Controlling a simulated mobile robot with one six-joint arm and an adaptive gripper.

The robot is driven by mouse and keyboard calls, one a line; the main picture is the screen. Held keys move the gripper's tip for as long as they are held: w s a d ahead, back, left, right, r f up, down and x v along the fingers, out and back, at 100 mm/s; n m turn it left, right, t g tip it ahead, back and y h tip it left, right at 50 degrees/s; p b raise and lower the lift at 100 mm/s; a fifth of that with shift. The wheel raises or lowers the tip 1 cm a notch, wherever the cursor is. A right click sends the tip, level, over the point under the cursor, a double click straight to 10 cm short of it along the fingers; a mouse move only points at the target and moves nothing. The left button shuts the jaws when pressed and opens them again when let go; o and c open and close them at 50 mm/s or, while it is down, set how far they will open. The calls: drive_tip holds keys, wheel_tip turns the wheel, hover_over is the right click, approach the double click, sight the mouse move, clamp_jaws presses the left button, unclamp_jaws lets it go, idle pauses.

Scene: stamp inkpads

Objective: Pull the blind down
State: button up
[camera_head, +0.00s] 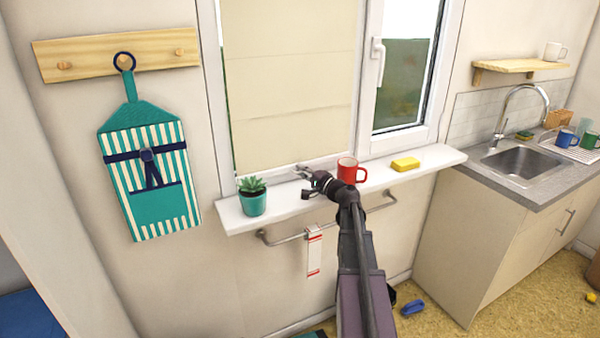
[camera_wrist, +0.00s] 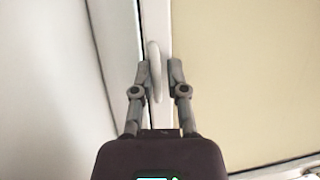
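The cream blind (camera_head: 288,80) hangs over the left window pane, with its lower edge close to the sill. It fills the right side of the wrist view (camera_wrist: 250,75). My gripper (camera_head: 302,171) is low in front of the blind, just above the sill. In the wrist view its two fingers (camera_wrist: 159,72) stand a short way apart. A slim white piece (camera_wrist: 154,70), like a handle or pull tab, lies between them against a white strip. A narrow gap shows on its right side. I cannot tell whether the left finger touches it.
On the windowsill (camera_head: 438,160) stand a potted plant (camera_head: 252,203), a red mug (camera_head: 349,172) beside my arm, and a yellow sponge (camera_head: 405,164). A rail (camera_head: 290,238) with a hanging red-and-white strip (camera_head: 314,255) runs below.

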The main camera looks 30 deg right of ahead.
drive_tip(key=shift+o, duration=0.5)
drive_tip(key=shift+w, duration=0.1)
drive_tip(key=shift+f, duration=0.1)
drive_tip(key=b+v, duration=0.2)
drive_tip(key=v, duration=1.4)
idle(1.6)
idle(0.4)
